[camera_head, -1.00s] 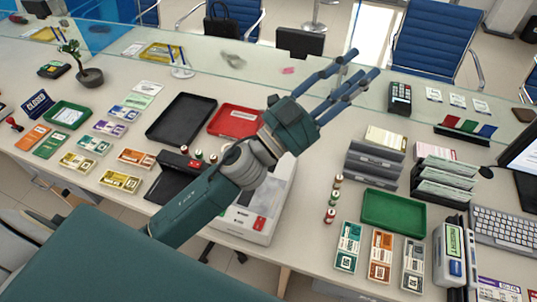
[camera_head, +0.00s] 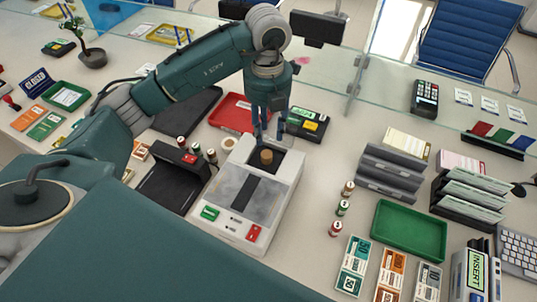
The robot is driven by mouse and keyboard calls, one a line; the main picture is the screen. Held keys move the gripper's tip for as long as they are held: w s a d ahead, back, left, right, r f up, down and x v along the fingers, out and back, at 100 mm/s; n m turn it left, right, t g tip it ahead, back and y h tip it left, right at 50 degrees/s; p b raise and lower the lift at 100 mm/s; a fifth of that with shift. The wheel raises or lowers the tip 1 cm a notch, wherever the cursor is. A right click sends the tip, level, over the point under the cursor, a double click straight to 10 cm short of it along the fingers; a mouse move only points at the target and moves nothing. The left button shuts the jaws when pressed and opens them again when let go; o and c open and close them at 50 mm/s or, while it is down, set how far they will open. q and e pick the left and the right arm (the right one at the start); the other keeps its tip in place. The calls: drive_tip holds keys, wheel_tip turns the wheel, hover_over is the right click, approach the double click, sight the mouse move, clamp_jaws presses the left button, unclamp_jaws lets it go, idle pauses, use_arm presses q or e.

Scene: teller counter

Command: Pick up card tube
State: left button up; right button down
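A short tan-brown cylinder, which looks like the card tube (camera_head: 266,157), stands upright in the dark recess at the back of a white and grey counter machine (camera_head: 275,204). My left gripper (camera_head: 268,137) points down just above and behind it. Its blue fingers are spread apart and nothing shows between them. The fingertips are close to the tube's top; I cannot tell whether they touch it. My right gripper is not in view.
A red tray (camera_head: 232,112) and a black device with a yellow label (camera_head: 307,124) flank the gripper. Small rolls (camera_head: 343,208) and a green tray (camera_head: 409,231) stand right. The glass screen (camera_head: 340,62) runs behind.

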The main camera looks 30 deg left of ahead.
use_arm(q)
hover_over(267, 154)
wheel_tip(267, 154, down, 4)
drive_tip(key=shift+f+p, duration=0.15)
drive_tip(key=shift+p, duration=0.3)
drive_tip(key=shift+f, duration=0.3)
wheel_tip(267, 154, down, 5)
drive_tip(key=shift+s+r+p, duration=0.1)
drive_tip(key=shift+r+p, duration=0.05)
drive_tip(key=shift+p, duration=1)
drive_tip(key=c, duration=0.5)
